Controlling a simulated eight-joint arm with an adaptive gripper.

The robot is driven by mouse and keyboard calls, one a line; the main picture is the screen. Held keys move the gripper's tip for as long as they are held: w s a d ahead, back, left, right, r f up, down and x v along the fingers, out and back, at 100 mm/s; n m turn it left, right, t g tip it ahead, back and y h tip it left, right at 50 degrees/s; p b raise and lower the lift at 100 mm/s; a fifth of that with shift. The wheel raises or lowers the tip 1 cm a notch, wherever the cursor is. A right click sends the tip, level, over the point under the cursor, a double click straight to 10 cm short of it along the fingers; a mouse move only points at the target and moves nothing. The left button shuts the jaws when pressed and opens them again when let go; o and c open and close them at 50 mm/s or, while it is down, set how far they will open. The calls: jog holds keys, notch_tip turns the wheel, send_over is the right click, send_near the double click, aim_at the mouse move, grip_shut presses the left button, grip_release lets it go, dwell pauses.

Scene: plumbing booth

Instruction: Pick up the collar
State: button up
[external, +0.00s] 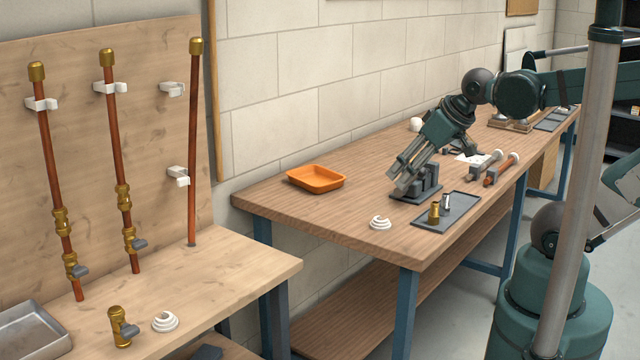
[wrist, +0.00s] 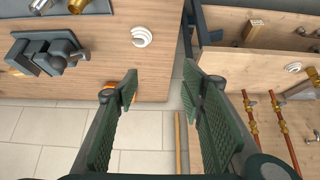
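Two small fittings stand on a dark grey mat (external: 461,206) on the far bench: a brass one (external: 434,212) and a silver one (external: 446,201). I cannot tell for sure which is the collar. In the wrist view the brass fitting (wrist: 78,5) and the silver fitting (wrist: 40,5) show at the top left, partly cut off by the frame. My gripper (external: 399,176) is above the far bench, by the grey vise and apart from both fittings. In the wrist view my gripper (wrist: 160,80) is open, with nothing between its fingers.
The grey vise (external: 425,187) stands beside the mat. A white coil (external: 380,222) and an orange tray (external: 316,177) are on the same bench. Copper-pipe tools (external: 502,168) lie farther back. The near bench holds upright copper pipes (external: 117,160) and a brass valve (external: 120,326).

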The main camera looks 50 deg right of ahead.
dwell(0.3)
jog(key=o, duration=0.4)
jog(key=shift+c, duration=0.2)
jog(key=w+d+f+m+g+p, duration=0.2)
jog(key=w+f+m+p, duration=0.3)
jog(key=m, duration=0.4)
jog(key=w+d+f+m+g+p, duration=0.3)
jog(key=w+f+m+g+p, duration=0.1)
jog(key=m, duration=0.6)
jog(key=shift+w+f+g+p, duration=0.4)
jog(key=shift+w+g+p, duration=0.2)
jog(key=shift+p, duration=0.2)
jog(key=shift+f, duration=0.1)
